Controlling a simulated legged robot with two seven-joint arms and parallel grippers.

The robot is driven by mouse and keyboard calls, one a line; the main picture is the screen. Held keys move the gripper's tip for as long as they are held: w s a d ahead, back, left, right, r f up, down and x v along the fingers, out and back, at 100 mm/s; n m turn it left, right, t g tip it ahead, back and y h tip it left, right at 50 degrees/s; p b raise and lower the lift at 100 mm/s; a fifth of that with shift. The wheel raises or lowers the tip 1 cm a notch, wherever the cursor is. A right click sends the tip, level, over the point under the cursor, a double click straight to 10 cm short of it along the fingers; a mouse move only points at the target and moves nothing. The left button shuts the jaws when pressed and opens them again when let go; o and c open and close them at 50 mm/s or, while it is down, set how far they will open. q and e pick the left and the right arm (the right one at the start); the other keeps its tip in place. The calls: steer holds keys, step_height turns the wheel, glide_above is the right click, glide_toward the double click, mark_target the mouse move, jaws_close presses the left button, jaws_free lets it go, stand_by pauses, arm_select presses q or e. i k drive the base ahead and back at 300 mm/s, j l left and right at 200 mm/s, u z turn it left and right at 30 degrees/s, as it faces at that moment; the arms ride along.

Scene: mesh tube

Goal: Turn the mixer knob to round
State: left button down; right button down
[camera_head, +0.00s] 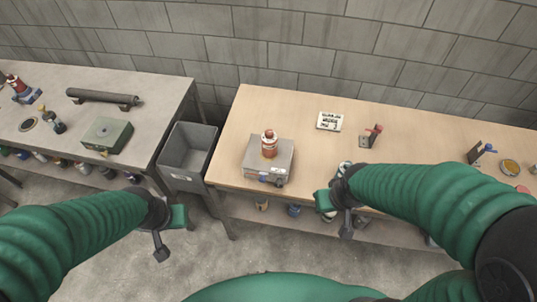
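The mixer (282,151) looks like a grey box on the wooden table. A red-brown bottle with a pale band (269,147) stands upright on its top. The mixer's front face has a small blue part and a dark knob (279,183); the knob's setting is too small to read. My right gripper (335,214) is open and empty at the table's front edge, right of and nearer than the mixer, apart from it. My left gripper (170,234) is open and empty over the floor, left of the wooden table and well away from the mixer.
A grey bin (177,178) stands between the wooden table (330,165) and a grey table (150,95) on the left. A white card (329,121) and a red-handled clamp (371,136) lie right of the mixer. Several items stand beneath the tables.

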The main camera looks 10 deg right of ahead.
mark_target(279, 183)
steer(key=k+j, duration=0.7)
steer(key=k+j+z, duration=0.05)
